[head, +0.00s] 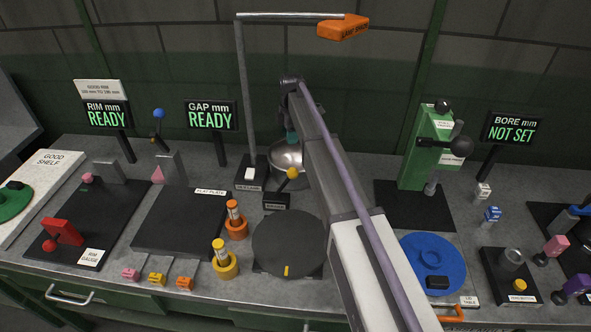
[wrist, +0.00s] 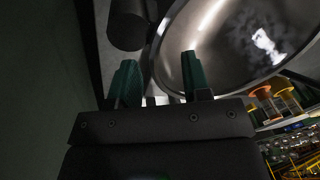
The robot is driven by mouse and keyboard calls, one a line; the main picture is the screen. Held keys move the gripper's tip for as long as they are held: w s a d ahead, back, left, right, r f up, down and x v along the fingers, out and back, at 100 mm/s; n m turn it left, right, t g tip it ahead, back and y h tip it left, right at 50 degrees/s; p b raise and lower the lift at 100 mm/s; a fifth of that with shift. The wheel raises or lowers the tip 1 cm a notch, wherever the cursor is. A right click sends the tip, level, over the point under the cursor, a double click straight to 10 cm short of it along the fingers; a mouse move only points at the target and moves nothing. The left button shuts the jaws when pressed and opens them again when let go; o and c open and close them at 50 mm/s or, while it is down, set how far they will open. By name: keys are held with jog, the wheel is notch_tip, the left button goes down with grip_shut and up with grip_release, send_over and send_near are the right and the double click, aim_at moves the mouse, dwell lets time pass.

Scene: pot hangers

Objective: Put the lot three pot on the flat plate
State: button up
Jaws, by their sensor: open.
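A shiny metal pot (head: 287,155) stands at the back middle of the bench, partly hidden behind my arm; no lot mark on it is readable. In the wrist view the pot (wrist: 235,35) fills the upper right, its open inside facing the camera. My gripper (wrist: 157,78) is open at the pot's near side. Its right finger shows against the inside and its left finger outside, with the rim between them; I cannot tell whether they touch it. In the head view the fingers are mostly hidden by my arm. The flat plate (head: 178,225), dark and labelled, lies left of middle and is bare.
An upright post (head: 244,90) with an overhead bar stands just left of the pot. Orange and yellow plug gauges (head: 225,262) stand right of the flat plate. A round dark disc (head: 287,240) lies in front of the pot. A rim gauge (head: 90,220) lies left.

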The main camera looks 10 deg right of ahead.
aim_at(288, 161)
jog(key=f+b, duration=0.2)
jog(key=f, duration=0.1)
jog(key=f+b, duration=0.2)
jog(key=shift+s+a, duration=0.25)
jog(key=shift+r, duration=0.2)
grip_shut()
